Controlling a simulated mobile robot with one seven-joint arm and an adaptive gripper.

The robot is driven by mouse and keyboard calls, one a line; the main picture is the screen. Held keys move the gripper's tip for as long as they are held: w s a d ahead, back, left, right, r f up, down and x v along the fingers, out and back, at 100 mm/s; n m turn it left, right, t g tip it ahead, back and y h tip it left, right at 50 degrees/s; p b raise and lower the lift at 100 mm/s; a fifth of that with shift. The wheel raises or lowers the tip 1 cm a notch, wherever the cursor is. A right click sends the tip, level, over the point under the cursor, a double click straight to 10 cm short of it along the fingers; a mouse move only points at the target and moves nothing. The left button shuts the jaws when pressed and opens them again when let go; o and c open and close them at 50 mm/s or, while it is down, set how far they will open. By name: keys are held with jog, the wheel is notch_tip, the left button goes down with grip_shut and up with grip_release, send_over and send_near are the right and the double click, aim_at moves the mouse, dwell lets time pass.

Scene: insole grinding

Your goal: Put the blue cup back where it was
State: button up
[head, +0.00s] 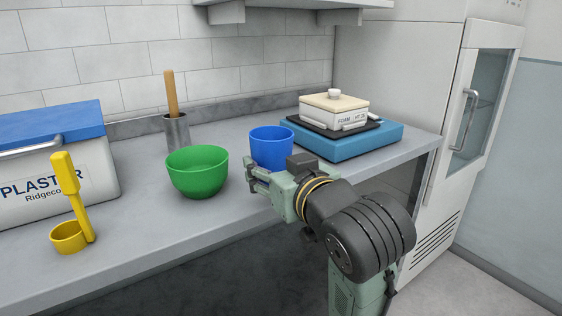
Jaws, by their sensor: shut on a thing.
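The blue cup (272,146) stands upright at the counter's front part, right of the green bowl. Whether its base touches the counter is hidden behind my gripper. My gripper (255,172) is at the cup's near, lower side and is shut on it. The fingers hide the lower part of the cup, and the exact contact cannot be seen. My arm reaches in from the lower right.
The green bowl (197,173) sits close on the left. A yellow scoop (68,236) and a plaster box (60,190) are farther left. A metal pot (176,130) with a wooden handle stands behind. A blue slab (345,140) bearing a foam box (335,110) is right. Grey counter (140,220) is bare in front.

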jog(key=w+d, duration=0.1)
jog(key=w, duration=0.4)
jog(key=w+f+p, duration=0.1)
jog(key=w, duration=0.4)
jog(key=w+d, duration=0.1)
jog(key=w, duration=0.4)
jog(key=shift+w+d+f+p, duration=0.2)
jog(key=shift+w+d+p, duration=0.05)
jog(key=shift+d+p, duration=0.1)
jog(key=shift+f, duration=1.75)
jog(key=shift+f, duration=0.2)
jog(key=o, duration=1.2)
